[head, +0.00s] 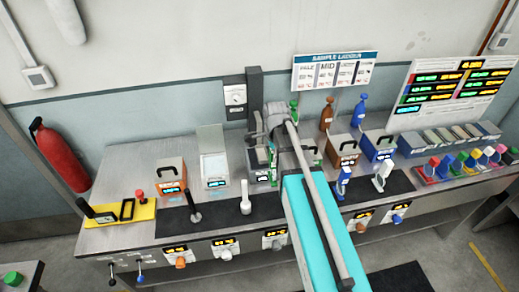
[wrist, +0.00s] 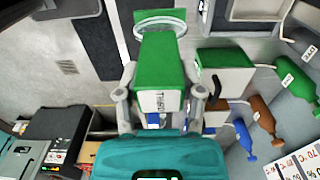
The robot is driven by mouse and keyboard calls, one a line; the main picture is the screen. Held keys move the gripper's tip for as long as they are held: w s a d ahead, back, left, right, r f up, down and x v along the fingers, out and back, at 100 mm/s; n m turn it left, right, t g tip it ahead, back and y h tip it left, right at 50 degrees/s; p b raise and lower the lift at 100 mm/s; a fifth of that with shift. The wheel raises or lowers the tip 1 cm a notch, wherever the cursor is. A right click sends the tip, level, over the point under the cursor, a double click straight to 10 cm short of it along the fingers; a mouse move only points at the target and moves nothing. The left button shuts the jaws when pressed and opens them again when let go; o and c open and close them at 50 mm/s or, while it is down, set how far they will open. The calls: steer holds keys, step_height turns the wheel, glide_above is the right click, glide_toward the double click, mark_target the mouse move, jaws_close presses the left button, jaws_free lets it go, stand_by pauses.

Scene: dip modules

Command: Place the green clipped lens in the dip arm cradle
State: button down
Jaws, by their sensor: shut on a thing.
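The green clipped lens (wrist: 162,62) fills the middle of the wrist view: a green clip block with a printed label and a clear round ring at its far end. My gripper (wrist: 160,105) has a finger on each side of the block and is shut on it. In the head view my gripper (head: 272,122) is over the back of the bench, beside a dark upright column (head: 254,92). A small green part (head: 272,154) shows just below it, partly hidden by my arm. I cannot clearly make out the dip arm cradle in either view.
A green-topped box (wrist: 225,78) stands close right of the held lens, with green, brown and blue bottles beyond. An orange box (head: 171,175) and an open-lidded white unit (head: 214,168) stand left on the bench (head: 122,182). Several coloured clips stand at the right.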

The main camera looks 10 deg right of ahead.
step_height(320, 180, up, 10)
steer(key=w+p, duration=0.3)
steer(key=p, duration=0.6)
steer(key=shift+d, duration=0.35)
steer(key=w+a+f+b, duration=0.1)
steer(key=w+f+b, duration=0.8)
steer(key=w, duration=0.4)
steer(key=shift+a, duration=0.25)
steer(key=shift+r, duration=0.1)
